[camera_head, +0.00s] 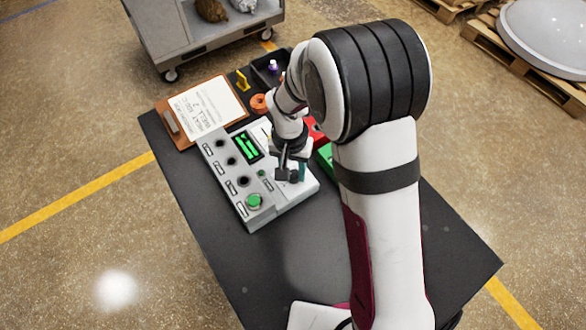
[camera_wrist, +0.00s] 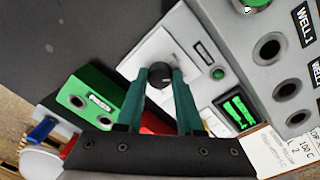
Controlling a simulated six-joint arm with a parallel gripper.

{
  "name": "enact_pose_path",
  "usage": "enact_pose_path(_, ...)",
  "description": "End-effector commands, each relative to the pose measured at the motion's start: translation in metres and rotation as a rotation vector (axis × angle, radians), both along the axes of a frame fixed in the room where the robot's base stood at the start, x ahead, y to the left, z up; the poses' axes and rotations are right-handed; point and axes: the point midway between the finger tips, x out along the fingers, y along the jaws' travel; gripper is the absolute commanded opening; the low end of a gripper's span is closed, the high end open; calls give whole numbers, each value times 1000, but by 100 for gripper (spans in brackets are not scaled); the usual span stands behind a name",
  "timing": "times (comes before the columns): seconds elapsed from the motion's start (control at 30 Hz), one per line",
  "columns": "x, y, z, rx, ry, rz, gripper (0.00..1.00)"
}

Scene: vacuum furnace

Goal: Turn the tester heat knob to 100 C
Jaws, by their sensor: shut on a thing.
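The tester (camera_head: 285,200) is a light grey box on the dark table, with a lit green display (camera_head: 247,146), several dark wells and a green button (camera_head: 254,201). Its dark round heat knob (camera_wrist: 160,73) sits on a white dial plate in the wrist view, with the display (camera_wrist: 237,110) to its lower right. My gripper (camera_wrist: 161,76) has its two teal fingers on either side of the knob, shut on it. In the head view my gripper (camera_head: 290,174) is over the tester's right part and hides the knob. The dial marks and display reading are too small to read.
A clipboard (camera_head: 205,108) with a written sheet lies behind the tester; "100 C" is legible on it. A green block (camera_wrist: 92,98) with a hole stands beside the tester. A dark tray (camera_head: 270,70) and an orange ring (camera_head: 259,104) lie behind. The table's front is clear.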

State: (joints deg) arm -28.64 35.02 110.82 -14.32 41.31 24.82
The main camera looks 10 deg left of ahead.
Motion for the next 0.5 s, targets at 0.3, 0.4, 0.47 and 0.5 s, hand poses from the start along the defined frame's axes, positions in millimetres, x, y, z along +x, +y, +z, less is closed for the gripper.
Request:
enact_pose_path(0.3, 1, 0, 1, 1, -2, -109, 0)
enact_pose_path(0.4, 1, 0, 1, 1, -1, -123, 0)
enact_pose_path(0.47, 1, 0, 1, 1, -2, -127, 0)
enact_pose_path(0.5, 1, 0, 1, 1, -2, -129, 0)
